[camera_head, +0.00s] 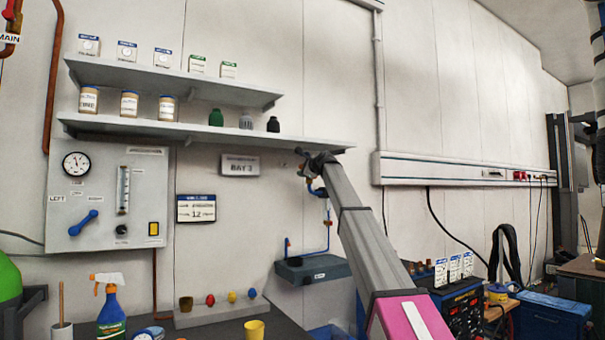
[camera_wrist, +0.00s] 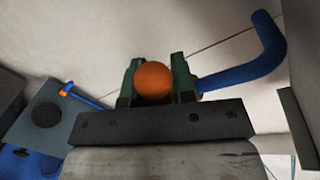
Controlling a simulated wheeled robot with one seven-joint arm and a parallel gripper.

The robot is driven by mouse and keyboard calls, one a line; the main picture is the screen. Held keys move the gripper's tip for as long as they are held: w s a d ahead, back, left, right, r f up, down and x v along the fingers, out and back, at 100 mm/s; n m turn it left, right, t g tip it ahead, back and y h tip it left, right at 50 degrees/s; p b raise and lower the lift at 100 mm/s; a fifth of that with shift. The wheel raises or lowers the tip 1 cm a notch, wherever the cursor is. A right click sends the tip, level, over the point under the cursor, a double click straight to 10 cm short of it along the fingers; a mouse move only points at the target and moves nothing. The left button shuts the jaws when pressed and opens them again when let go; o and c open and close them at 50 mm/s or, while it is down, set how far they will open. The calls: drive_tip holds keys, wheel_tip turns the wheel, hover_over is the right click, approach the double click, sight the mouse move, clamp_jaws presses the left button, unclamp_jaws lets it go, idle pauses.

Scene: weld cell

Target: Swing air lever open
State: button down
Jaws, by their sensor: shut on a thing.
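My gripper (camera_wrist: 155,78) is shut on an orange ball (camera_wrist: 154,82), held between its two green fingers. A blue bent bar (camera_wrist: 245,72) runs from an orange collar beside the right finger and curves up to the right; I take bar and ball as the air lever. In the head view my gripper (camera_head: 308,168) is at the wall below the lower shelf's right end, with a bit of the blue lever (camera_head: 317,189) under it. The join between ball and bar is hidden behind the finger. Whether the lever is open cannot be told.
The lower shelf (camera_head: 215,133) is close above my gripper. A grey box (camera_head: 313,270) with thin blue piping is on the wall below; it also shows in the wrist view (camera_wrist: 40,118). A gauge panel (camera_head: 107,197) with another blue handle is at left.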

drive_tip(key=c, duration=1.1)
unclamp_jaws()
drive_tip(key=shift+s, duration=0.1)
drive_tip(key=shift+v, duration=5.4)
drive_tip(key=shift+f, duration=0.1)
drive_tip(key=shift+c, duration=0.2)
